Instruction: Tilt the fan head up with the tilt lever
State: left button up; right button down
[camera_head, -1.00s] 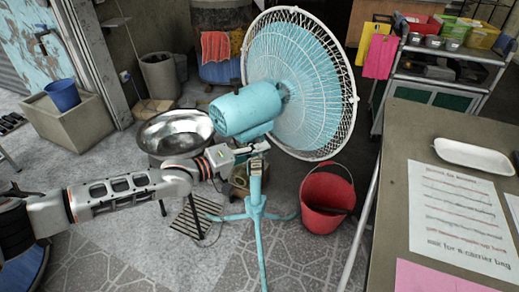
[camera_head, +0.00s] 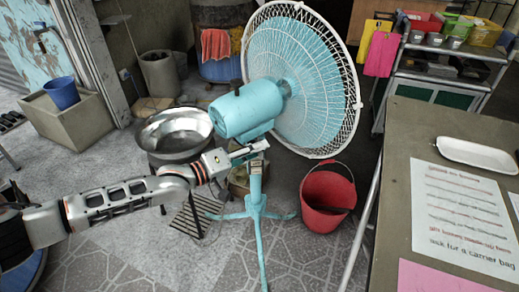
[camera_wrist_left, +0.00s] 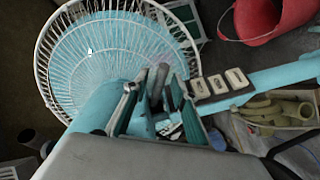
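The fan has a light blue motor housing (camera_head: 248,110) and a large round head in a white wire cage (camera_head: 305,75), on a blue tripod stand (camera_head: 256,195). My left gripper (camera_head: 250,152) is just below the motor housing, at the top of the stand. The left wrist view shows its two fingers (camera_wrist_left: 158,105) on either side of a short grey bar (camera_wrist_left: 158,80), probably the tilt lever. Whether the fingers press on it cannot be told. In the head view, the lever is not distinct. My right gripper is not in view.
A red bucket (camera_head: 327,200) stands right of the stand. A metal bowl (camera_head: 174,133) is behind my left forearm. A table (camera_head: 395,190) with papers and a white tray (camera_head: 477,155) is at right. A loaded cart (camera_head: 440,85) is behind it.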

pick_arm(q)
jog(key=v, duration=0.7)
